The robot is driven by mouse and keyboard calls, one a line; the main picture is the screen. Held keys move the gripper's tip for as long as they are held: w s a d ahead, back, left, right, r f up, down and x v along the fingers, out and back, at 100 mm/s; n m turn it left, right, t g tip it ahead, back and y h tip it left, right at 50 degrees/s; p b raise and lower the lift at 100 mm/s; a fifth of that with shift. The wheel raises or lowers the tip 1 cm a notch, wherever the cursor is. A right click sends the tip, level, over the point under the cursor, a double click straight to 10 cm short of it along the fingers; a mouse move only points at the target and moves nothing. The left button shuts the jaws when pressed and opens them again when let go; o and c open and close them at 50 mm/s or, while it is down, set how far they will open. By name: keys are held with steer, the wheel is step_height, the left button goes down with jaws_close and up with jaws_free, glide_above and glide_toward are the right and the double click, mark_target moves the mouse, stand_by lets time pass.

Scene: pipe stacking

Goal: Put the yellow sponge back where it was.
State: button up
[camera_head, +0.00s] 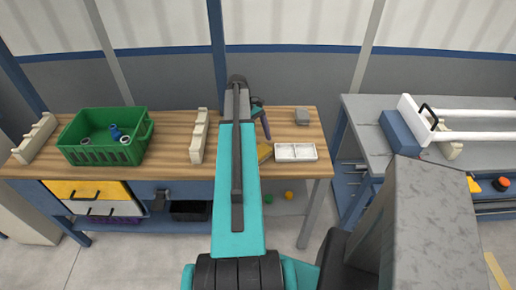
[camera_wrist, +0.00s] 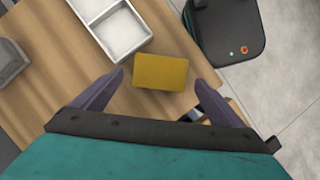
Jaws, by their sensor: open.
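The yellow sponge (camera_wrist: 161,72) lies flat on the wooden tabletop, just beside the white two-compartment tray, in the wrist view. In the head view the sponge (camera_head: 265,152) shows partly behind my teal arm, left of the tray. My gripper (camera_wrist: 158,76) is open and empty. Its two purple fingers appear spread on either side of the sponge's near edge in the wrist view. Whether they are above the sponge or at its height I cannot tell. In the head view the gripper is mostly hidden by my arm.
A green crate (camera_head: 107,137) with pipe pieces sits at the left, between cream racks (camera_head: 198,136). A grey table (camera_head: 365,118) with white pipes stands at right.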

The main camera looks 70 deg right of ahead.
steer(key=b+v, duration=0.2)
steer(key=v, duration=0.6)
steer(key=shift+r, duration=0.2)
steer(key=shift+w+r, duration=0.1)
steer(key=shift+w, duration=0.05)
stand_by(0.6)
